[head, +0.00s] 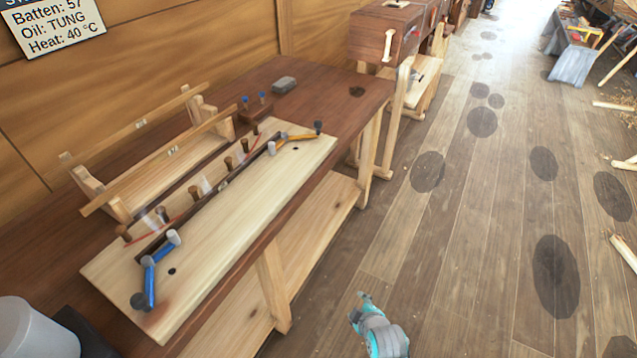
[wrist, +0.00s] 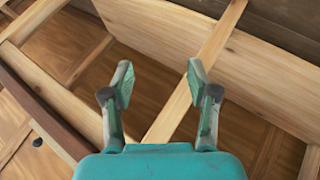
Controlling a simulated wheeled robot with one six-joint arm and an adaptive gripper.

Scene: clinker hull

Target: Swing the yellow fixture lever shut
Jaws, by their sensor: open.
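The yellow fixture lever (head: 298,137) is at the far right end of the pale fixture board on the bench. It is a short yellow-orange arm with a dark knob (head: 318,127) at its outer end and a pale round pivot at the other. A blue lever (head: 150,282) sits at the near left end of the board. My gripper (wrist: 160,84) is open and empty in the wrist view, over bare wooden beams and boards. A teal part of my arm shows low in the head view, over the floor, well away from the lever. The wrist view does not show the lever.
The pale fixture board (head: 245,200) carries several brown pegs along a dark slot. A wooden rack (head: 165,165) stands behind it. A grey block (head: 284,84) and two blue-topped pegs lie beyond. The bench has a lower shelf (head: 325,205). The floor to the right is mostly clear.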

